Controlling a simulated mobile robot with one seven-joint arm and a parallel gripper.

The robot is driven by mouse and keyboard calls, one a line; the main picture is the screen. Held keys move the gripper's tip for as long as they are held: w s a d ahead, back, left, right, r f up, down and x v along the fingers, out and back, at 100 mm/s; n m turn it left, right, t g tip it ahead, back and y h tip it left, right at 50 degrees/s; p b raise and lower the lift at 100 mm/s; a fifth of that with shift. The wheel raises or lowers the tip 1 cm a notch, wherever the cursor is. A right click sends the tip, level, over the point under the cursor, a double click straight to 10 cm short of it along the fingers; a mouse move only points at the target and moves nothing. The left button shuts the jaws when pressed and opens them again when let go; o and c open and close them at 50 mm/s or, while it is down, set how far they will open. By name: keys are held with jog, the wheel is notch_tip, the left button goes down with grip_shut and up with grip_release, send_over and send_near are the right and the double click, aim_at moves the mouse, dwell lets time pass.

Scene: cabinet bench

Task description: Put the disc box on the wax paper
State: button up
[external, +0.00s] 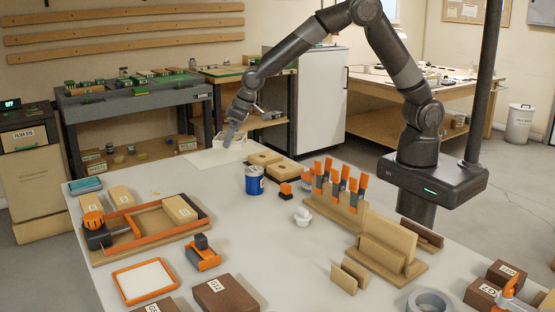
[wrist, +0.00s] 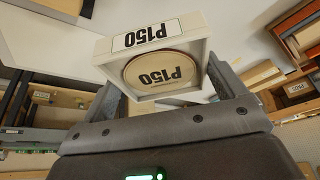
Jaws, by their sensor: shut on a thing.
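The disc box (wrist: 197,43) is a cream-white box with an open face, marked P150, with a round P150 disc inside. My gripper (wrist: 165,88) is shut on it, one finger on each side. In the external view my gripper (external: 231,136) is low over the far end of the white table, with the disc box (external: 236,143) at its fingers. The wax paper (external: 203,159) is a pale cream sheet lying flat on the table there, below and left of the box. I cannot tell whether the box touches it.
Wooden blocks (external: 264,158) and a blue can (external: 254,181) stand nearby, right of and in front of the paper. An orange clamp frame (external: 145,233) lies at the left. A wooden rack with orange-handled tools (external: 340,200) stands at the right. The middle of the table is mostly clear.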

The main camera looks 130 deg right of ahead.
jog(key=s+d+m+g+h, duration=0.1)
jog(key=s+d+m, duration=0.4)
jog(key=s+d, duration=1.4)
send_over(224, 154)
jog(key=a, duration=0.2)
jog(key=shift+g, duration=0.3)
jog(key=f, duration=0.7)
jog(key=shift+s+d, duration=0.2)
jog(key=shift+s, duration=0.05)
jog(key=shift+f, duration=1.9)
jog(key=shift+f, duration=0.15)
jog(key=o, duration=0.8)
jog(key=shift+o, duration=0.2)
